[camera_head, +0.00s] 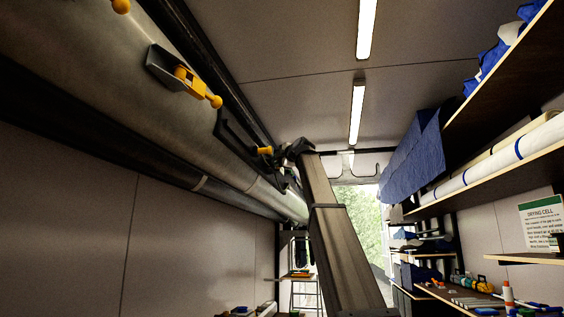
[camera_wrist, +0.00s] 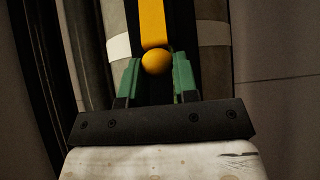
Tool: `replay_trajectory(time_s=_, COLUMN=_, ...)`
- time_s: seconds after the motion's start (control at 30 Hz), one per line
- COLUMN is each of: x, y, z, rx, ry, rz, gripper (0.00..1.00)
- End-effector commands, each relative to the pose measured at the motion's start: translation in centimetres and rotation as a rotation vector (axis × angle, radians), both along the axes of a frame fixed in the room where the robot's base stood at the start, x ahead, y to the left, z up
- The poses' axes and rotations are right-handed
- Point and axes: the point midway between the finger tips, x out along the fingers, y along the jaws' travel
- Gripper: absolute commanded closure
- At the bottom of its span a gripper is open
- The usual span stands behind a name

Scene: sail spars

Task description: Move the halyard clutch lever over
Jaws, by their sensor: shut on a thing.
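In the wrist view the yellow clutch lever (camera_wrist: 152,25) runs down from the top and ends in a round yellow ball knob (camera_wrist: 156,63). My gripper (camera_wrist: 157,74) has green fingertips, one on each side of the knob, and is shut on it. The lever lies over a dark strip with grey spar on both sides, marked by pale bands. In the head view a yellow knob (camera_head: 265,150) shows on a black fitting along the large grey spar (camera_head: 120,80). I cannot tell for sure whether this is the held knob; the fingertips are not clear there.
A second fitting with a yellow handle (camera_head: 190,80) sits nearer on the spar. A dark spar (camera_head: 90,125) runs below. Shelves with rolled sails (camera_head: 490,160) and blue bags (camera_head: 415,160) line the right. A stepladder (camera_head: 303,290) stands at the back.

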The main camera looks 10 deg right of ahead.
Motion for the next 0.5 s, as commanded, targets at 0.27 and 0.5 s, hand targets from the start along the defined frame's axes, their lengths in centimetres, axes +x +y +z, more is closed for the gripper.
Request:
replay_trajectory(time_s=0.27, x=0.02, y=1.20, z=-0.12, rx=0.000, ry=0.004, rz=0.003, gripper=0.86)
replay_trajectory(time_s=0.5, x=0.01, y=1.19, z=-0.12, rx=0.000, ry=0.004, rz=0.003, gripper=0.86)
